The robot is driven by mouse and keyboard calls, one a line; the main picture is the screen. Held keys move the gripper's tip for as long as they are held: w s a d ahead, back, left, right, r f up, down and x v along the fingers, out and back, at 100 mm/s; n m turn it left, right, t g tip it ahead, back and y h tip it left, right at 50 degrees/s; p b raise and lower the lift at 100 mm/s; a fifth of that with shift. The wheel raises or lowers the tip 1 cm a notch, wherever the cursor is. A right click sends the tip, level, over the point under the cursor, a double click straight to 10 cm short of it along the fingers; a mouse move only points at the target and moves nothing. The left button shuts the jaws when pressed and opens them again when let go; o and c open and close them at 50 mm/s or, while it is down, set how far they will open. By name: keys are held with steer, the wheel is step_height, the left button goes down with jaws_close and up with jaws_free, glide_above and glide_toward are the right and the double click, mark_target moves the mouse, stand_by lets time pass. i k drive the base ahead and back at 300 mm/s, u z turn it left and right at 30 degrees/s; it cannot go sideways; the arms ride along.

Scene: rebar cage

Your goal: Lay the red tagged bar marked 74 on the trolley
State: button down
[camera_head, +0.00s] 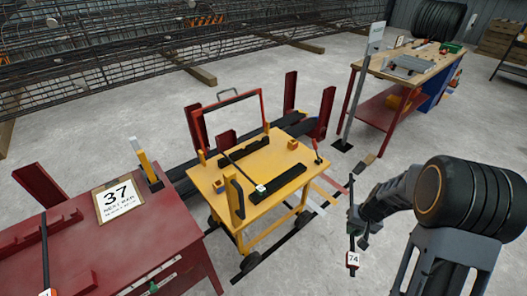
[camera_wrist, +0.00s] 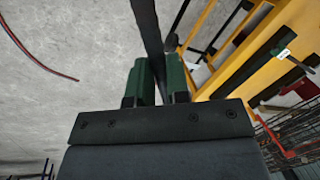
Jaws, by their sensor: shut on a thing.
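My gripper (camera_head: 356,222) is shut on a dark bar (camera_head: 351,240) to the right of the trolley. The bar hangs nearly upright and carries a red-edged white tag marked 74 (camera_head: 352,259) near its lower end. In the wrist view the bar (camera_wrist: 149,25) runs between the green fingers of my gripper (camera_wrist: 158,82); its tag does not show there. The yellow trolley (camera_head: 235,178) stands left of the held bar, apart from it. Another dark bar with a white tag (camera_head: 261,188) lies on the trolley top; its mark is too small to read.
A red bench (camera_head: 150,235) with a sign reading 37 (camera_head: 118,198) stands at the left. A wooden-topped red workbench (camera_head: 410,65) is at the back right, with a grey post (camera_head: 360,90) beside it. The rebar cage (camera_head: 130,50) spans the back. Open floor lies around the trolley's right.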

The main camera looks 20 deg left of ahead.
mark_target(276, 154)
steer(key=i, duration=1.6)
steer(key=u, duration=2.1)
